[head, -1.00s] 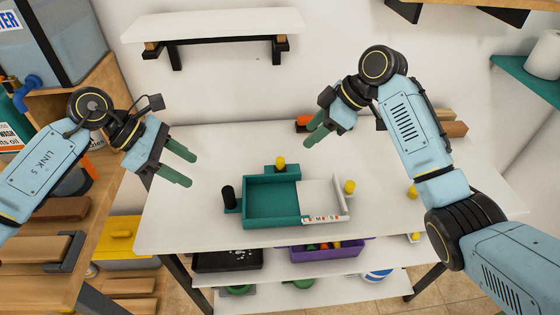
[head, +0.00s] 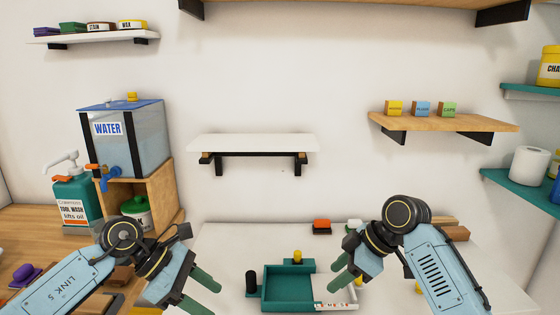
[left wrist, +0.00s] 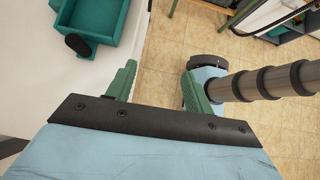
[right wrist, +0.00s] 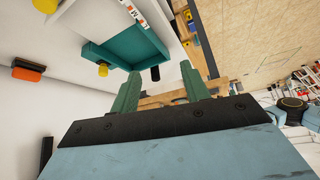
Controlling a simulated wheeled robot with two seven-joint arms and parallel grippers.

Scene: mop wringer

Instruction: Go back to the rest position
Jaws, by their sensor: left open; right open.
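My left gripper (head: 205,292) is open and empty at the lower left of the head view, left of the teal mop wringer tray. Its green fingers stand apart in the left wrist view (left wrist: 160,88), over tiled floor beside the table. My right gripper (head: 338,274) is open and empty, above and right of the tray. In the right wrist view its green fingers (right wrist: 160,90) also stand apart with nothing between them. The teal tray (head: 268,300) sits on the white table, with a black knob (head: 251,284) on its left and a yellow knob (head: 297,256) behind.
A white table (head: 225,240) stands against the wall. A water tank (head: 140,140) and a soap bottle (head: 75,205) stand at the left. An empty white shelf (head: 253,143) hangs above the table. A wooden shelf (head: 440,122) with small boxes hangs at the right.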

